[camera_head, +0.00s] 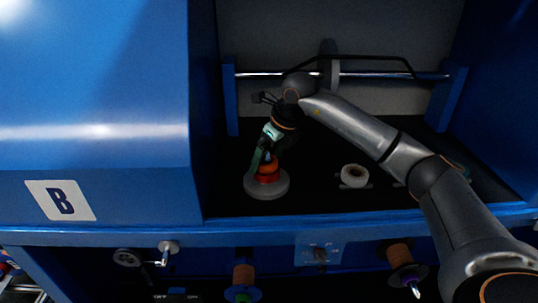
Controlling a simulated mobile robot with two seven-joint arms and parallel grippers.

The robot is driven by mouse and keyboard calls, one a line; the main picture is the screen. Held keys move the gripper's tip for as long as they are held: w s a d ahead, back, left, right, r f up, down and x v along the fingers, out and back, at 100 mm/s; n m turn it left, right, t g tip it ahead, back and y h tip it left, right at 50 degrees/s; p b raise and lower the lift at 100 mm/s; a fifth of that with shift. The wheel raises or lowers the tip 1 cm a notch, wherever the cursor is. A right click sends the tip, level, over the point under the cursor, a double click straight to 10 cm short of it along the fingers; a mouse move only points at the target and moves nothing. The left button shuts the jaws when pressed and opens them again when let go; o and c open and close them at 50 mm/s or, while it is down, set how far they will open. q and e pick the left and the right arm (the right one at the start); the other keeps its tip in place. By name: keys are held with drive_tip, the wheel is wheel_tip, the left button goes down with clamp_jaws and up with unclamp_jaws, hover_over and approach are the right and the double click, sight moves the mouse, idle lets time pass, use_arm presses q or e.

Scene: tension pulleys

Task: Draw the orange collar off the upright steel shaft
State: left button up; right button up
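The orange collar (268,171) sits low over a round grey base (280,189) on the dark floor of the blue cabinet. My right gripper (262,160) reaches down to it from above, slightly tilted. One greenish finger shows at the collar's left side; the other is not clear. I cannot tell whether the fingers touch or grip the collar. The upright steel shaft cannot be made out, hidden by the collar and gripper. My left gripper is not in view.
A pale roller (354,176) lies on the dark floor to the right of the collar. A horizontal steel bar (390,75) with a grey disc (328,66) spans the back. A blue panel marked B (60,200) closes the left. Spools (243,275) hang below the front edge.

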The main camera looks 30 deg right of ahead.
drive_tip(key=c, duration=1.3)
drive_tip(key=shift+c, duration=0.3)
drive_tip(key=shift+w+r+p, duration=0.1)
drive_tip(key=shift+r+p, duration=0.2)
drive_tip(key=shift+r, duration=0.3)
drive_tip(key=shift+r+p, duration=1.2)
drive_tip(key=shift+p, duration=0.1)
drive_tip(key=shift+r+p, duration=1.2)
drive_tip(key=shift+r, duration=0.25)
